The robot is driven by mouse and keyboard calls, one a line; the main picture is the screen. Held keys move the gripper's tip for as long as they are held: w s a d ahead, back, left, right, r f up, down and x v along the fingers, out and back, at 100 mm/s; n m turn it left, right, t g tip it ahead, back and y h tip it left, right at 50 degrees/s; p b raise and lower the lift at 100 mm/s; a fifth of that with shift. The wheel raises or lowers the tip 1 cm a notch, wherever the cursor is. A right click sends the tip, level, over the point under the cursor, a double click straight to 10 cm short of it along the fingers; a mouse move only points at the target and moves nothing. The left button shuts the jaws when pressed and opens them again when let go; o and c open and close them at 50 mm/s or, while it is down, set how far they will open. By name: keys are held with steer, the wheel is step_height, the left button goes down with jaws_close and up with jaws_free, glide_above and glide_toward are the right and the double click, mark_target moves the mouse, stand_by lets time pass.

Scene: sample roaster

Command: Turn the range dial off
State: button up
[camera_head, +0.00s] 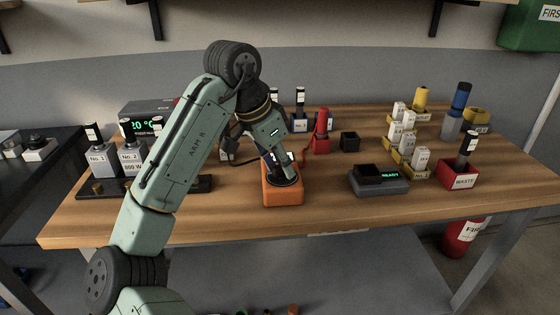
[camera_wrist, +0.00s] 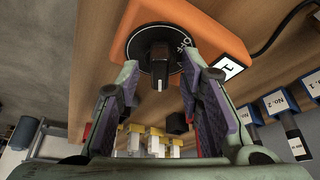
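The range dial (camera_wrist: 160,62) is a black knob on a round black plate with white lettering that appears to read OFF. It sits on an orange box (camera_wrist: 205,28), which also shows near the front middle of the bench in the head view (camera_head: 283,194). My gripper (camera_wrist: 162,66) is open, pointing down over the dial. Its two fingers stand on either side of the knob, with gaps visible between them and it. A pale mark shows on the knob, but I cannot tell which setting it points to. In the head view my gripper (camera_head: 281,172) mostly hides the dial.
A grey scale (camera_head: 380,182) reading READY stands right of the orange box. A red WASTE bin (camera_head: 460,174), yellow racks with white containers (camera_head: 407,140) and a small black cup (camera_head: 349,141) stand farther right. A red object (camera_head: 321,134) stands behind. A black cable leaves the box.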

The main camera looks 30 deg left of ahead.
jaws_close()
stand_by(0.3)
steer(key=shift+n, duration=0.4)
steer(key=n+y+p, duration=0.1)
steer(key=n, duration=0.1)
steer(key=n+y+p, duration=0.1)
steer(key=n+p, duration=0.1)
steer(key=shift+d+r+n, duration=0.15)
steer(key=shift+r+n, duration=0.05)
steer(key=shift+n, duration=0.1)
steer(key=n+y+p, duration=0.1)
steer(key=n, duration=0.1)
steer(key=n+y+p, duration=0.1)
steer(key=n+p, duration=0.1)
steer(key=n, duration=0.1)
steer(key=shift+d, duration=0.1)
steer(key=n+g+y, duration=0.1)
steer(key=n, duration=0.2)
steer(key=n+y, duration=0.1)
steer(key=n, duration=0.2)
steer(key=shift+w+f+n+g+p, duration=0.1)
steer(key=shift+f+n+g+p, duration=0.05)
steer(key=shift+n+g+p, duration=0.25)
steer(key=n+g, duration=0.1)
steer(key=n, duration=0.2)
steer(key=n+g, duration=0.1)
steer(key=n, duration=0.2)
steer(key=shift+w+d+n+g, duration=0.15)
steer(key=shift+n+g, duration=0.15)
